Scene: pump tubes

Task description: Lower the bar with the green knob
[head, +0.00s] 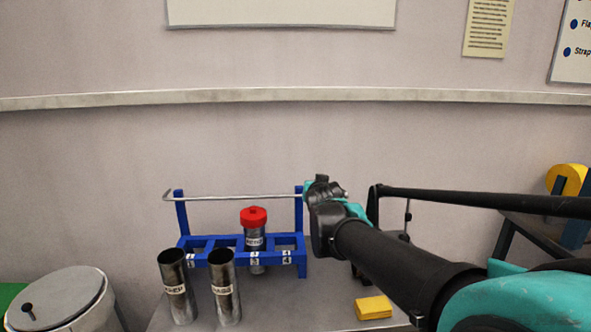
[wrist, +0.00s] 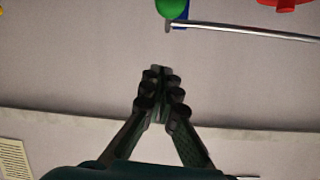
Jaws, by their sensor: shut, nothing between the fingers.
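The silver bar (head: 230,198) runs across the top of a blue rack (head: 181,218) in the head view, roughly level between its two uprights. In the wrist view the bar (wrist: 245,32) crosses the upper right. The green knob (wrist: 172,8) shows at the top edge there, beside the bar's end. In the head view I cannot make out the knob; my wrist covers the area around the right upright. My gripper (wrist: 160,72) is shut and empty, apart from the knob and bar in the wrist view. Its fingertips are not clear in the head view.
A red-capped tube (head: 254,235) stands in the rack. Two open metal tubes (head: 177,290) (head: 225,290) stand in front of it. A yellow block (head: 373,308) lies on the table at right. A lidded bin (head: 70,300) stands at left.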

